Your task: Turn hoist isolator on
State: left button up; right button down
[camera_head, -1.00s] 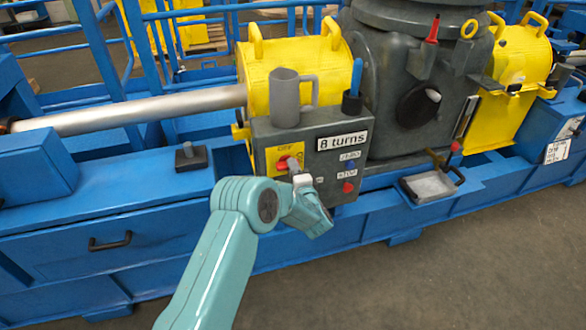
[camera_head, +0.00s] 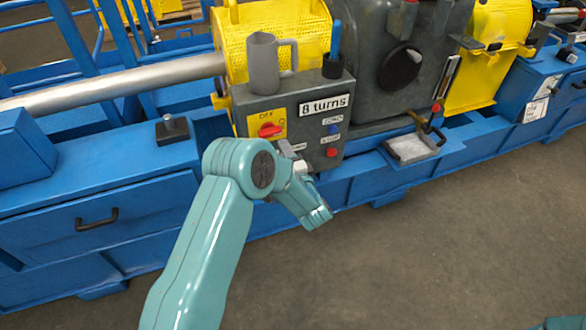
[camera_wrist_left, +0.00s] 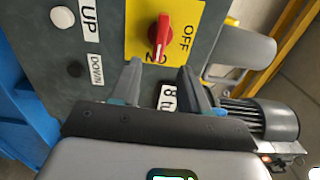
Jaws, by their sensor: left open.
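The isolator is a red rotary knob (camera_head: 268,131) on a yellow plate marked OFF, on the front of a grey control box (camera_head: 305,107). In the head view the knob lies roughly level, along the line of the OFF lettering. It also shows in the left wrist view as a red knob (camera_wrist_left: 158,37), beyond my fingertips. My left gripper (camera_head: 288,148) is just below and right of the knob in the head view. In the wrist view my left gripper (camera_wrist_left: 158,82) has its fingers apart, with nothing between them.
The box also carries blue (camera_head: 333,128) and red (camera_head: 331,152) buttons and an "8 turns" label (camera_head: 324,105). A grey mug (camera_head: 263,65) and a black cup (camera_head: 333,66) stand on top. A white button (camera_wrist_left: 62,17) labelled UP is nearby. The floor in front is clear.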

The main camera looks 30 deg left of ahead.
pick_arm(q)
jog(key=v, duration=0.7)
jog(key=shift+s+d, duration=0.25)
